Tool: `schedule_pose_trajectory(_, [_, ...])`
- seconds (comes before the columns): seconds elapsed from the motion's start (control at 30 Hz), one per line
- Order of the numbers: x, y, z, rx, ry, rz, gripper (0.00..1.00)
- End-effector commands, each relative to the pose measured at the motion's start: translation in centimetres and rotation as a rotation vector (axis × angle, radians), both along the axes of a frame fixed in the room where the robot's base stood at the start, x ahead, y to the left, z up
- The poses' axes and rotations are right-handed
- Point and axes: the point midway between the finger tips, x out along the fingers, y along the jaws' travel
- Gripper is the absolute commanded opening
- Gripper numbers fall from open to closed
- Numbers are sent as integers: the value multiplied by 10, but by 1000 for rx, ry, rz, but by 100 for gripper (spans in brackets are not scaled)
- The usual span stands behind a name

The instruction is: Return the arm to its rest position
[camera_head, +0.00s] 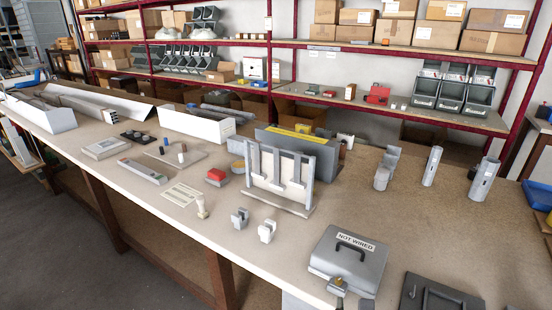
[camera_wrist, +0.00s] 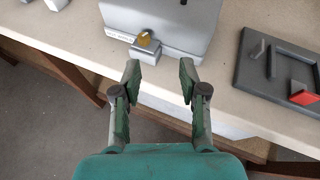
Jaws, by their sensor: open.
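My gripper (camera_wrist: 160,78) shows in the wrist view with its two green-padded fingers apart and nothing between them. It is above the front edge of the workbench (camera_wrist: 55,25), and the floor shows below. Just beyond the fingertips is a grey box (camera_wrist: 170,18) with a brass padlock (camera_wrist: 145,39) on its front. In the head view the same grey box (camera_head: 345,262) has a black handle and a "NOT WIRED" label. My gripper and arm do not show in the head view.
A dark grey panel (camera_wrist: 247,75) with a red part lies right of the box. Shelves with cardboard boxes (camera_head: 492,43) stand behind.

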Motion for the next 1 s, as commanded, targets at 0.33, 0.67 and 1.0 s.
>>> schedule_pose_trajectory(0.33, [-89, -93, -6, -612, 28, -205, 43])
schedule_pose_trajectory(0.67, [-171, -108, 23, -1324, 105, -185, 43])
schedule_pose_trajectory(1.0, [-233, -60, 23, -2053, 223, 100, 43])
